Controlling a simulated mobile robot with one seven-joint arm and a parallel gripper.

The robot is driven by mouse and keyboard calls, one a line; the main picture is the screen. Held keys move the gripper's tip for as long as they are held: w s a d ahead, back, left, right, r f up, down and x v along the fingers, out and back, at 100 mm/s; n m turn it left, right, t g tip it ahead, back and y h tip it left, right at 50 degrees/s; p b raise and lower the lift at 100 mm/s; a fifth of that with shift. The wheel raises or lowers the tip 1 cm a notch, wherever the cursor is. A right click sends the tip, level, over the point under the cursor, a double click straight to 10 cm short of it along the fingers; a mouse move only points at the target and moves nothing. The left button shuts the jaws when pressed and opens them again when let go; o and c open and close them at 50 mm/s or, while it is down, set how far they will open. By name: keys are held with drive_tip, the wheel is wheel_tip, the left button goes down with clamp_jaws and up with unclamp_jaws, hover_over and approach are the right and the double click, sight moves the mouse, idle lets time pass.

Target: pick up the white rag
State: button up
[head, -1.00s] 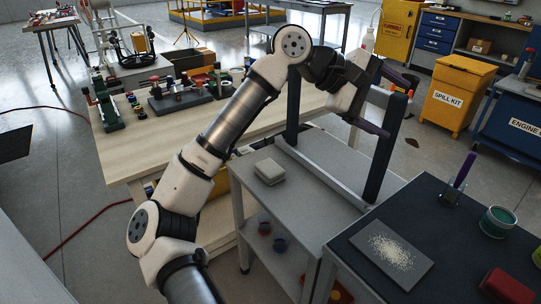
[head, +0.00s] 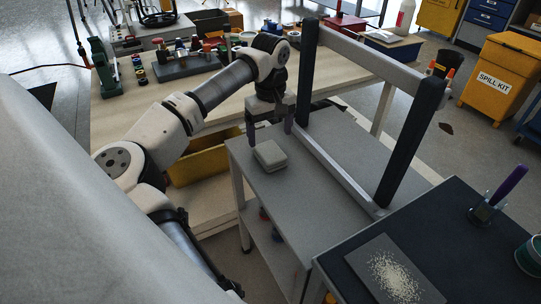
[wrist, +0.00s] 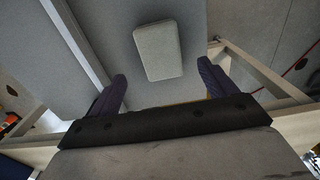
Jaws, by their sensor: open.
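The white rag (head: 270,155) is a folded, off-white pad lying flat near the back left corner of a grey cart top (head: 320,185). It also shows in the wrist view as a pale block (wrist: 159,50) at the upper middle. My gripper (head: 269,129) is open and empty, just behind the rag and low over the cart's back left edge. In the wrist view the two dark fingers (wrist: 161,84) are spread wide, and the rag lies beyond them, apart from both and roughly centred between them.
A dark upright frame (head: 408,140) with a grey crossbar stands on the cart, right of the rag. A wooden bench (head: 118,132) with tools and a yellow bin (head: 205,160) lie behind and left. A dark table (head: 440,225) with a powder-covered plate (head: 392,272) is front right.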

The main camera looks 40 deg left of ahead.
sight(270, 151)
drive_tip(key=shift+s+f, duration=0.1)
drive_tip(key=shift+f, duration=3.45)
drive_tip(key=c, duration=1)
drive_tip(key=shift+c, duration=0.2)
drive_tip(key=shift+r, duration=0.1)
wheel_tip(270, 151, up, 20)
drive_tip(key=p, duration=0.1)
